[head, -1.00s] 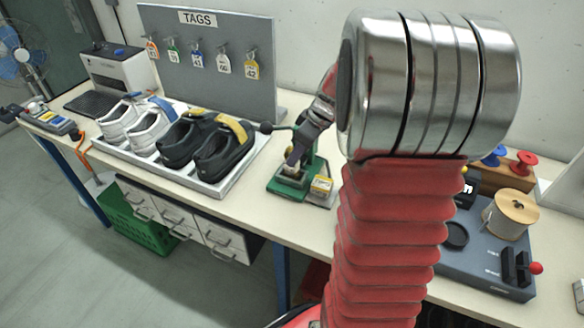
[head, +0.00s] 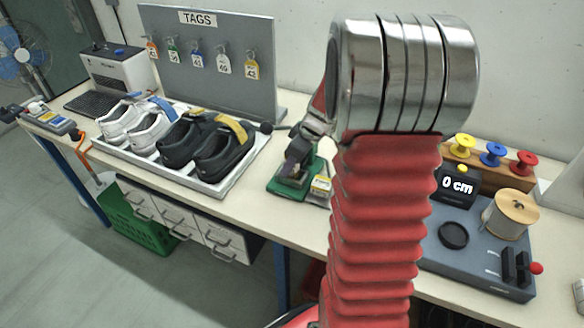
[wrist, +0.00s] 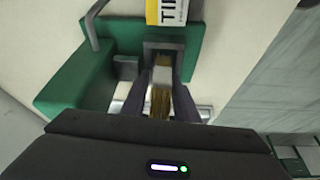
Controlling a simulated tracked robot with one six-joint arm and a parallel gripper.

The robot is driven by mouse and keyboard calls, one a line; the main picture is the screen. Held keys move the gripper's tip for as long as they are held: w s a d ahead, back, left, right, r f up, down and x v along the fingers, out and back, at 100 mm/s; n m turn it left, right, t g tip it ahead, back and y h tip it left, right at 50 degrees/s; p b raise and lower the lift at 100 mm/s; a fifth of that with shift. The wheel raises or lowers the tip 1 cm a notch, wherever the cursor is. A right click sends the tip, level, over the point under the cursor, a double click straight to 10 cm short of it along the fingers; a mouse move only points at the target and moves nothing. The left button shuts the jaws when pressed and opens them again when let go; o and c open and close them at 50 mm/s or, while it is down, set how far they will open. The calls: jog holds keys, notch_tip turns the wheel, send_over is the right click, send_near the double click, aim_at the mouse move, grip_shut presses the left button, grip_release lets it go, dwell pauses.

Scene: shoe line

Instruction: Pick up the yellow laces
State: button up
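In the wrist view a yellow-brown bundle that looks like the yellow laces (wrist: 160,104) lies between the two dark fingers of my gripper (wrist: 161,84). The bundle's upper end meets a pale block at the dark slot of a green device (wrist: 108,40). Whether the fingers press on the bundle or stand just beside it is not clear. In the head view my gripper (head: 294,163) reaches down at the green device (head: 290,187) on the bench. The laces cannot be made out there.
A yellow-labelled box (head: 320,187) stands beside the green device. A tray (head: 218,188) with two pairs of shoes is to its left. A grey board (head: 482,262) with a spool and a "0 cm" display (head: 458,187) is at the right, before yellow, blue and red spools (head: 492,155).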

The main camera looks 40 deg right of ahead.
dwell(0.4)
grip_shut()
notch_tip(320, 180, up, 10)
jog(key=shift+r, duration=0.1)
dwell(0.7)
jog(key=shift+s, duration=0.1)
dwell(0.7)
